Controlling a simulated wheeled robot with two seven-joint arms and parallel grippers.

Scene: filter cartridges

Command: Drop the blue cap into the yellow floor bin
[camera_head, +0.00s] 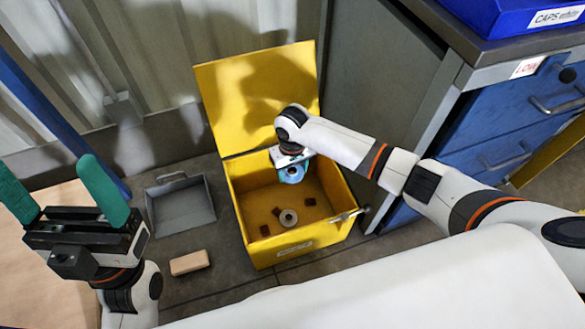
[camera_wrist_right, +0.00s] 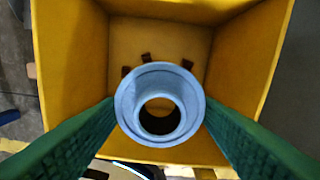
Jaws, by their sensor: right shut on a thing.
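The blue cap (camera_wrist_right: 134,104) is ring-shaped with a round hole in its middle. It sits between the two green fingers of my right gripper (camera_wrist_right: 160,112), which is shut on it. In the head view, the cap (camera_head: 291,175) shows below my right gripper (camera_head: 290,163), over the opening of the yellow floor bin (camera_head: 262,254). The bin's lid is open and leans back. The bin's inner walls and floor show below the cap in the right wrist view (camera_wrist_right: 70,75). My left gripper (camera_head: 60,190) is open and empty at the far left, its green fingers wide apart.
A blue drawer cabinet (camera_head: 490,150) stands on the right.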

